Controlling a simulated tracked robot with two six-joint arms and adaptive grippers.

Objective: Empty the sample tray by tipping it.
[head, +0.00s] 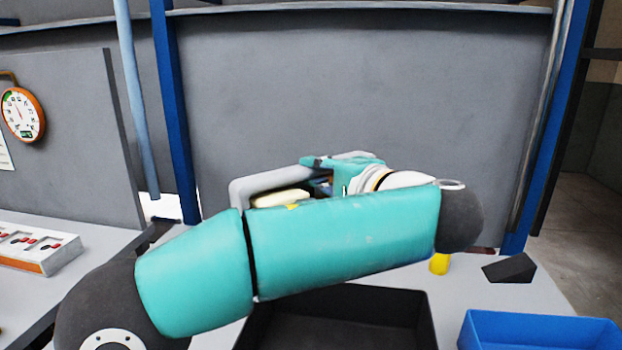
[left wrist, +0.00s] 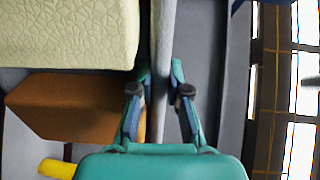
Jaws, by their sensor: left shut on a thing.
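The grey sample tray (head: 262,180) is held up above the bench, mostly hidden behind my left arm. A pale yellow foam block (head: 280,198) shows at it. My left gripper (head: 325,180) is shut on the tray's wall. In the left wrist view the gripper (left wrist: 161,95) has one finger on each side of the grey wall (left wrist: 162,50). That view also shows the pale foam block (left wrist: 70,32) and a brown block (left wrist: 75,105) beside the wall. I cannot tell whether the brown block lies in the tray. My right gripper is not in view.
A black bin (head: 258,335) stands below my arm, with a blue bin (head: 540,318) at its right. A yellow piece (head: 440,264) and a black wedge (head: 510,268) are on the bench behind. A white box (head: 35,250) is at the left. Blue posts (head: 175,110) frame the grey panel.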

